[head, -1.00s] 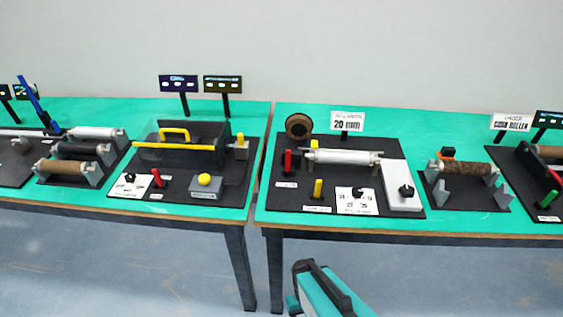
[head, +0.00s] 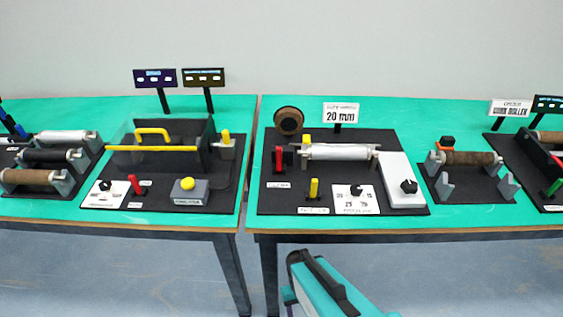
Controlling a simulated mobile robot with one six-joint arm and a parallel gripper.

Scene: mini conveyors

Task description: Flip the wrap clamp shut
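No label that I can read as wrap clamp shows, so I cannot tell for sure which part it is. In the head view, a red lever (head: 279,158) stands upright at the left of a black station board (head: 384,140) on the right table; the small label by it is too blurred to read. A silver roller (head: 338,152) lies beside it. A blue lever (head: 12,122) is partly cut off at the left edge, slanting, by the station with several rollers. My gripper is not in view; only a teal and black part of my arm shows at the bottom.
Two green tables meet at a narrow gap. The board also holds a yellow lever (head: 313,189), a dial card (head: 356,199) and a white box (head: 403,182). A cork roller station (head: 470,187) stands right of it. The left table (head: 235,175) carries a clear-guarded station.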

